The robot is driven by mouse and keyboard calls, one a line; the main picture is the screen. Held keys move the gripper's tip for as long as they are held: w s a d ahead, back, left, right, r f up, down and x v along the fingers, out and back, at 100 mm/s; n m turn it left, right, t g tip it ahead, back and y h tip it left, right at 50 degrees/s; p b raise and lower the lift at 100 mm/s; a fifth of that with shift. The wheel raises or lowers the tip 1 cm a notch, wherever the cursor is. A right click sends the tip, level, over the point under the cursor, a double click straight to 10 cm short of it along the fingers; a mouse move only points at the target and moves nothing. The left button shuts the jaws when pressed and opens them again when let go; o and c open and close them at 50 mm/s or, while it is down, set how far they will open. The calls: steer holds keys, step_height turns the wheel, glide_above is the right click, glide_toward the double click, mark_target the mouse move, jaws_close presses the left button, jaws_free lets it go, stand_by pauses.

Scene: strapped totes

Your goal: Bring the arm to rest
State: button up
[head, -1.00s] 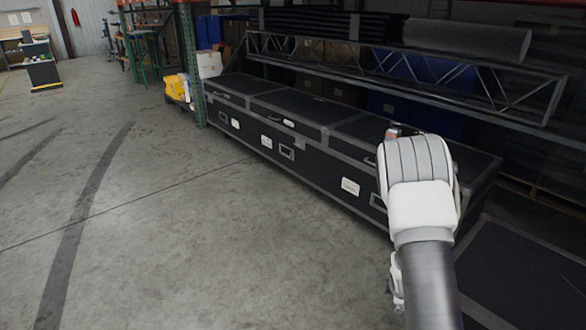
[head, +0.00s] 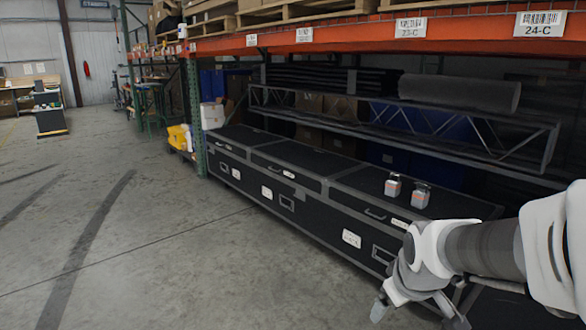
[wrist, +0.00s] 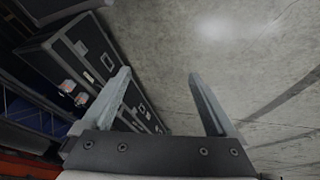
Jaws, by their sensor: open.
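My gripper (head: 418,312) is at the lower right of the head view, in front of the black cases and apart from them. In the wrist view my gripper (wrist: 160,88) shows two grey fingers spread wide with nothing between them. Bare concrete floor and the side of a case lie beyond the fingers. My arm reaches in from the right edge of the head view.
Long black cases (head: 275,205) line the shelf's base. Two small grey-and-red items, one left (head: 392,187) and one right (head: 420,196), stand on the nearest case top. An orange rack beam (head: 350,36) runs above. The concrete floor (head: 120,240) at left is clear.

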steer(key=s+a+r+m, duration=0.2)
steer(key=s+r, duration=0.1)
steer(key=s, duration=0.4)
steer(key=s+a+r+m, duration=0.2)
steer(key=s+a+r, duration=0.15)
steer(key=s, duration=0.45)
step_height(320, 180, up, 19)
steer(key=p, duration=1.8)
steer(key=shift+d+f+m+y, duration=0.15)
steer(key=shift+d+m+y, duration=0.15)
steer(key=shift+d+y, duration=0.1)
